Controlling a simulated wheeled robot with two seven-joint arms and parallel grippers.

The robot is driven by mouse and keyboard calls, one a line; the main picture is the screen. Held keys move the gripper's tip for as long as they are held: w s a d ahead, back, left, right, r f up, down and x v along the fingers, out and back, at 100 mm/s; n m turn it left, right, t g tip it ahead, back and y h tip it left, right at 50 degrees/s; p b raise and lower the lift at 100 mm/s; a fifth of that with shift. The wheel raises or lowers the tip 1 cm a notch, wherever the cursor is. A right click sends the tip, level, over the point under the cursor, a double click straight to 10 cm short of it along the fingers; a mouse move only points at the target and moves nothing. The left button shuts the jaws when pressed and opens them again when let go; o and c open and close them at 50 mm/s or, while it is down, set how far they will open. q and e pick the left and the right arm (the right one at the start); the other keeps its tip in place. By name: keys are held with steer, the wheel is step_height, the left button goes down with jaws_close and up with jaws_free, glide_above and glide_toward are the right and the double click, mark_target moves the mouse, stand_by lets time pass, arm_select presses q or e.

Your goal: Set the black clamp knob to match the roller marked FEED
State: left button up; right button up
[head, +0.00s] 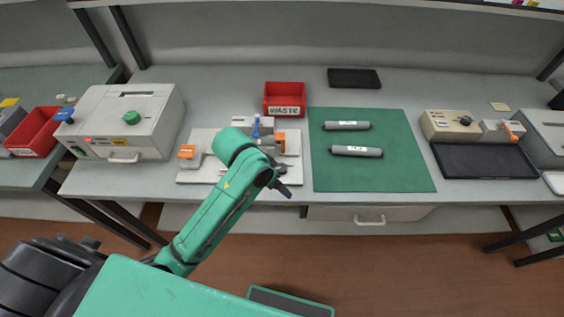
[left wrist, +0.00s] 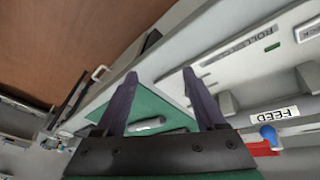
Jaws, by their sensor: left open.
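A dark knob (head: 465,120), apparently the black clamp knob, sits on a beige box (head: 443,126) at the right; its setting is too small to read. Two grey rollers, one farther (head: 347,126) and one nearer (head: 356,151), lie on the green mat; their labels are unreadable here. A FEED label (left wrist: 274,114) shows in the left wrist view near a blue knob (left wrist: 268,133); I cannot tell what bears it. My left gripper (head: 283,184) is open and empty over the front edge of the white fixture (head: 195,137). My right gripper is out of view.
A red WASTE bin (head: 284,88) stands behind the fixture. A grey machine (head: 150,105) with a green knob is at left. A black tray (head: 482,160) lies below the beige box, near an orange lever (head: 513,130). The green mat (head: 400,170) has free room.

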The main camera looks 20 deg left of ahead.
arm_select(q)
steer(key=w+d+r+m+g+y, duration=0.1)
steer(key=w+d+r+m+g, duration=0.1)
steer(key=w+d+r, duration=0.3)
step_height(320, 180, up, 6)
steer(key=y, duration=0.2)
glide_above(282, 167)
steer(key=shift+n+g, duration=0.3)
steer(key=shift+g, duration=0.1)
step_height(282, 167, down, 14)
steer(key=shift+s+f+p, duration=0.1)
steer(key=shift+f+p, duration=0.1)
steer(key=shift+p, duration=0.3)
steer(key=shift+c, duration=0.4)
jaws_close()
steer(key=shift+r, duration=0.1)
